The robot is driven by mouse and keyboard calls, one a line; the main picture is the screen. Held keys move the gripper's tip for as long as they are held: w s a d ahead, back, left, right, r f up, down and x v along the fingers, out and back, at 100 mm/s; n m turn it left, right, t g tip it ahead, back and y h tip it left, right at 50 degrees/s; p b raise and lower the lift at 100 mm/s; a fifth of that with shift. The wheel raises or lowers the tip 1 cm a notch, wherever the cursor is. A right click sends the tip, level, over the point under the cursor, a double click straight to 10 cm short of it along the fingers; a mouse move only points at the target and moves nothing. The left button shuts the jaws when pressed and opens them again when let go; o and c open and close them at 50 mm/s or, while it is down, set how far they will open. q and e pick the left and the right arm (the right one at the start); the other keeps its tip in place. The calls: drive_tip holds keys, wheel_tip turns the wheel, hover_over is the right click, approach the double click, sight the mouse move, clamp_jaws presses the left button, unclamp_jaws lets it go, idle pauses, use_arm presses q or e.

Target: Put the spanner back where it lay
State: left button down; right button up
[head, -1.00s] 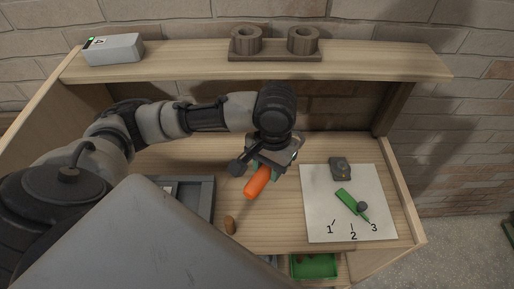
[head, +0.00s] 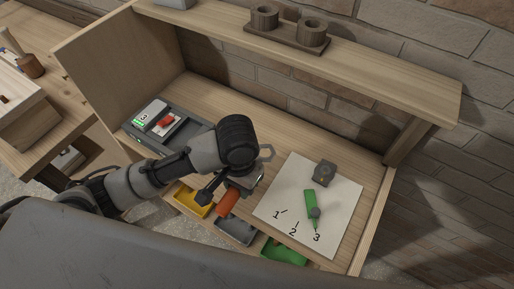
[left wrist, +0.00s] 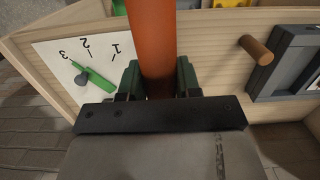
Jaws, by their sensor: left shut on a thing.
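The spanner (head: 228,203) has an orange handle, and a grey hexagonal end that seems to be its head shows beyond my left gripper (head: 240,183). That gripper is shut on the handle and is over the front part of the workbench (head: 285,140) in the head view. In the left wrist view the orange handle (left wrist: 152,40) runs up between the green-padded fingers. I cannot tell how high it is above the bench. My right gripper is not in view.
A grey tray (head: 195,128) is at left. Yellow (head: 190,203) and green (head: 284,252) bins sit below the front edge. A wooden peg (left wrist: 256,50) stands near the tray.

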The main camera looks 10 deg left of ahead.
use_arm(q)
drive_tip(key=shift+d+f, duration=0.2)
drive_tip(key=shift+d, duration=0.05)
drive_tip(key=w+a+f, duration=0.1)
drive_tip(key=w+f, duration=0.1)
drive_tip(key=w, duration=0.1)
drive_tip(key=w+a+f, duration=0.1)
drive_tip(key=w+f, duration=0.1)
drive_tip(key=w, duration=0.2)
drive_tip(key=w+a+f+p, duration=0.1)
drive_tip(key=w+f, duration=0.1)
drive_tip(key=w, duration=0.1)
drive_tip(key=shift+w+a+f, duration=0.15)
drive_tip(key=shift+a+f, duration=0.1)
drive_tip(key=shift+f, duration=0.05)
drive_tip(key=shift+w+f, duration=0.2)
wheel_tip(320, 180, down, 3)
drive_tip(key=shift+a+f+p, duration=0.1)
drive_tip(key=shift+a+p, duration=0.05)
drive_tip(key=shift+p, duration=0.35)
drive_tip(key=shift+f, duration=0.4)
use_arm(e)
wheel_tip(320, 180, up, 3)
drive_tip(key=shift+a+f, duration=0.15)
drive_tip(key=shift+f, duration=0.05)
